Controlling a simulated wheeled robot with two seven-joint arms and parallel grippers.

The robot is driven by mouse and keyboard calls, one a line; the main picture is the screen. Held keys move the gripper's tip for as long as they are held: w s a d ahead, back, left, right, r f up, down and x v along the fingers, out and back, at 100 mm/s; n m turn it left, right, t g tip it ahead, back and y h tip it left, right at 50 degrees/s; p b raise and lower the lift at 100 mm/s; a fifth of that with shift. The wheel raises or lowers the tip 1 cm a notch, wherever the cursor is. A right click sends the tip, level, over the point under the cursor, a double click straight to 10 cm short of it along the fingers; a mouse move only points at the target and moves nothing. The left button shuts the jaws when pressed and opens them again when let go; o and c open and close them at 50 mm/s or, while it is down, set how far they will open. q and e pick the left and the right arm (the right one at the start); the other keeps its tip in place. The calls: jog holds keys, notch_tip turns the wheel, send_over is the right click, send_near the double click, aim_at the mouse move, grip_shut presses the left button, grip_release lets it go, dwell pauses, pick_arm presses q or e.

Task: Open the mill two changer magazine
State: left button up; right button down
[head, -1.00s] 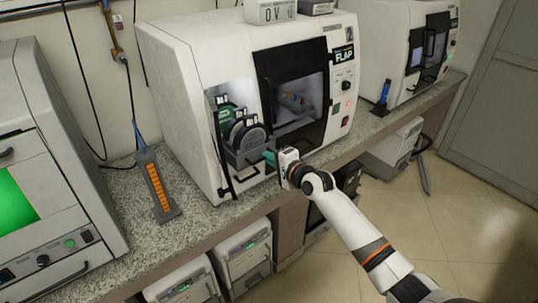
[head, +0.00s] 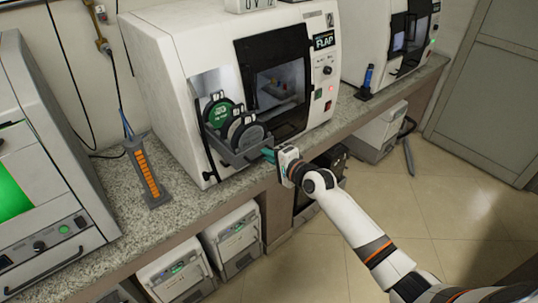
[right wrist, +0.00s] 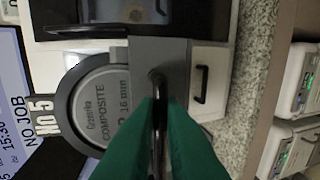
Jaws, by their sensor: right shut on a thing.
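The white mill (head: 185,65) with the "FLAP" label stands on the counter in the middle of the head view. Its changer magazine (head: 240,152) is a grey drawer drawn out of the front left opening, carrying round discs, one green-labelled (head: 219,112) and one grey (head: 248,136). My right gripper (head: 268,155) is at the drawer's front. In the right wrist view its green fingers (right wrist: 160,125) are shut on the dark bar handle (right wrist: 158,88) of the grey drawer front (right wrist: 160,55). A disc marked "COMPOSITE" (right wrist: 100,110) sits beside it. My left gripper is out of view.
A second white mill (head: 365,40) stands at the right, with a blue-handled tool (head: 368,78) before it. A rack with orange slots (head: 146,175) stands on the counter at left, beside a grey machine (head: 45,130). White units (head: 235,235) sit below the counter.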

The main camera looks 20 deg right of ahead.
jog(key=c, duration=1.5)
grip_release()
jog(key=shift+c, duration=0.2)
jog(key=b+v, duration=0.1)
jog(key=v, duration=1.1)
jog(key=shift+b, duration=0.3)
jog(key=shift+f, duration=0.1)
